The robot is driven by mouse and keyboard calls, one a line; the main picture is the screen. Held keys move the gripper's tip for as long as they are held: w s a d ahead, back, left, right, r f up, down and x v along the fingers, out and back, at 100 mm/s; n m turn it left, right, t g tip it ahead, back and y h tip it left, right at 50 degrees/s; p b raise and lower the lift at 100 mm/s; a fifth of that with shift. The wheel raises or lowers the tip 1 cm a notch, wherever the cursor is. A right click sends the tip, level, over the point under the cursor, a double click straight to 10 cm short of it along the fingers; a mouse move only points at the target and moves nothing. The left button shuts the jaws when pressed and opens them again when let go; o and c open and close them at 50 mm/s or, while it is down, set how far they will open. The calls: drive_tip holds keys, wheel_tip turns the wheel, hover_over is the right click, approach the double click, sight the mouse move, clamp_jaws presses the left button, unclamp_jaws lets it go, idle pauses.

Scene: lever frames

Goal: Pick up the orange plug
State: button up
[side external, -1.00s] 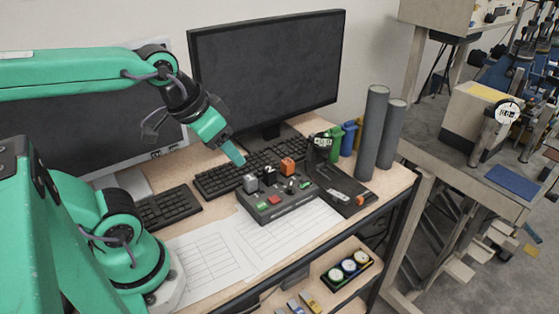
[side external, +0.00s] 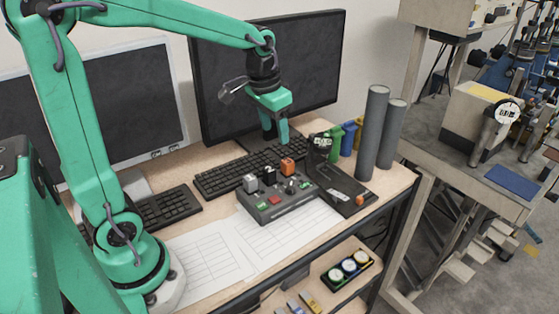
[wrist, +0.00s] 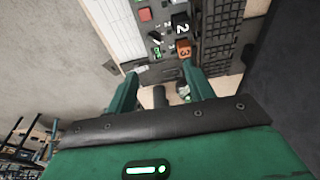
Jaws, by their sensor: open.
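The orange plug (side external: 287,166) stands upright on the back right part of a dark grey control box (side external: 275,210). In the wrist view the orange plug (wrist: 184,49) shows a dark "3" on its top, just ahead of the jaws and right of their middle. My gripper (side external: 275,138) points down behind and above the plug in the side view. In the wrist view my gripper (wrist: 160,75) has its two green fingers spread with nothing held between them. The plug stands apart from both fingers.
A black plug (side external: 269,175) and a grey plug (side external: 250,183) stand left of the orange one. A black stand device (side external: 340,185) is close on the right. Keyboards (side external: 225,178) and a monitor (side external: 295,70) lie behind. Paper sheets (side external: 215,258) lie flat in front.

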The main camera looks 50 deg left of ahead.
drive_tip(key=g, duration=0.2)
hover_over(288, 161)
drive_tip(key=f, duration=1)
drive_tip(key=shift+d, duration=0.2)
drive_tip(key=shift+f, duration=1.25)
drive_tip(key=shift+f, duration=0.1)
drive_tip(key=shift+a+f, duration=0.2)
drive_tip(key=shift+f, duration=2.3)
drive_tip(key=c, duration=1.1)
